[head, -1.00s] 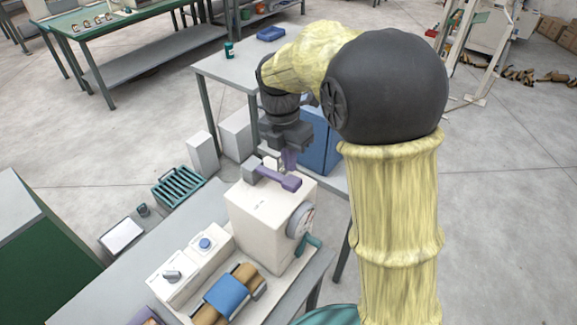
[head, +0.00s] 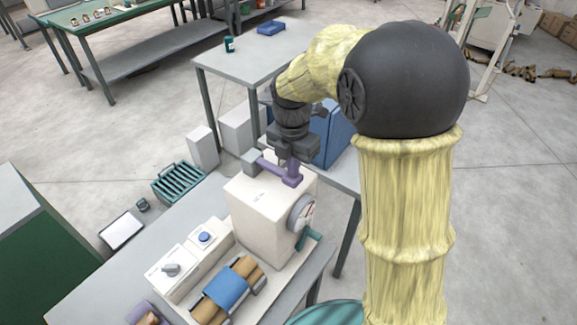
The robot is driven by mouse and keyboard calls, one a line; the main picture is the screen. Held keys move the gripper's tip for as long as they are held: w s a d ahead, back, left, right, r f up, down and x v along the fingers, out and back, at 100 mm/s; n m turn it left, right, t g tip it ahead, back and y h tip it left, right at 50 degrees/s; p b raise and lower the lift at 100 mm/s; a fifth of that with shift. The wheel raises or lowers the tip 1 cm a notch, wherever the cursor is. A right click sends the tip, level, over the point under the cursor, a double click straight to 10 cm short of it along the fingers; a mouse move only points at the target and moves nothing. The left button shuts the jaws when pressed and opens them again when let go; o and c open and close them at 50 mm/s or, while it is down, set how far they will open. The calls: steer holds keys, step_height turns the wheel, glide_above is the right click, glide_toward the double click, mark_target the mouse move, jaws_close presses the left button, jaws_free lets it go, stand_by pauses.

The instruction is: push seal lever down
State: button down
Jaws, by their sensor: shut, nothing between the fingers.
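The purple seal lever (head: 271,168) is on top of the white machine housing (head: 262,215), running from a grey block at its left end to a purple knob-like right end. My gripper (head: 293,174) points down over the lever's right end, with its shut fingers at or on it. The fingers and the lever's end overlap in the head view, so I cannot tell if they touch.
A dial (head: 301,212) with a teal crank handle (head: 309,240) is on the housing's right side. A control box with a blue button (head: 205,237) and a roll with a blue band (head: 228,286) stand in front. A blue cabinet (head: 335,133) is close behind my gripper.

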steer(key=shift+s+d+f+t+y+b, duration=0.15)
steer(key=shift+f+t+y+b, duration=0.2)
steer(key=shift+f+b, duration=0.6)
steer(key=shift+s+d+f+t+y+b, duration=0.2)
steer(key=shift+f+y+b, duration=0.3)
steer(key=shift+b, duration=1.1)
steer(key=shift+f, duration=0.15)
steer(key=shift+s, duration=0.1)
steer(key=shift+r+p, duration=0.45)
step_height(320, 180, up, 14)
steer(key=d, duration=0.1)
steer(key=shift+s+d+f+p, duration=0.15)
steer(key=shift+s+d+p, duration=0.05)
steer(key=shift+s+p, duration=0.2)
steer(key=shift+t, duration=0.25)
